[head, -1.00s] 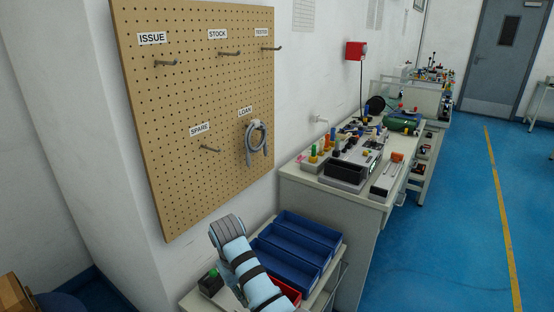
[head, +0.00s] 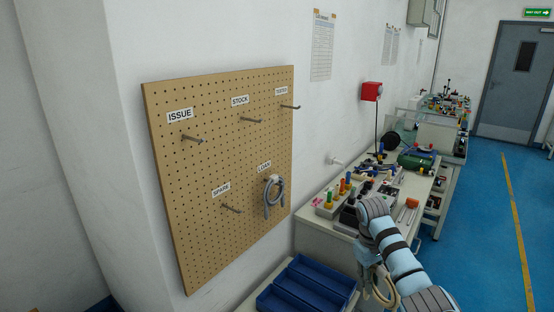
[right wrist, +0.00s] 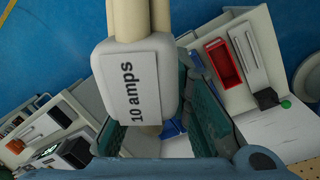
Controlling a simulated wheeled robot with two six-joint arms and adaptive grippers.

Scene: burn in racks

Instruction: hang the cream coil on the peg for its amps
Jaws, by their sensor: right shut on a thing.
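The cream coil (head: 386,295) hangs from my right gripper (head: 367,270) low in the head view, right of the pegboard and apart from it. In the right wrist view the coil (right wrist: 138,22) has a white tag (right wrist: 134,90) reading "10 amps", between the two fingers of my right gripper (right wrist: 158,125). That gripper is shut on it. The pegboard (head: 220,165) has an ISSUE peg (head: 194,139), a STOCK peg (head: 251,120), a TESTED peg (head: 290,106) and a SPARE peg (head: 231,209), all bare. A grey coil (head: 274,198) hangs under the LOAN label. My left gripper is out of view.
Blue bins (head: 300,290) stand below the board. A bench (head: 320,237) crowded with instruments stands right of it along the wall. A red box (head: 371,91) is on the wall. In the right wrist view a red tray (right wrist: 223,63) shows. Air before the board is clear.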

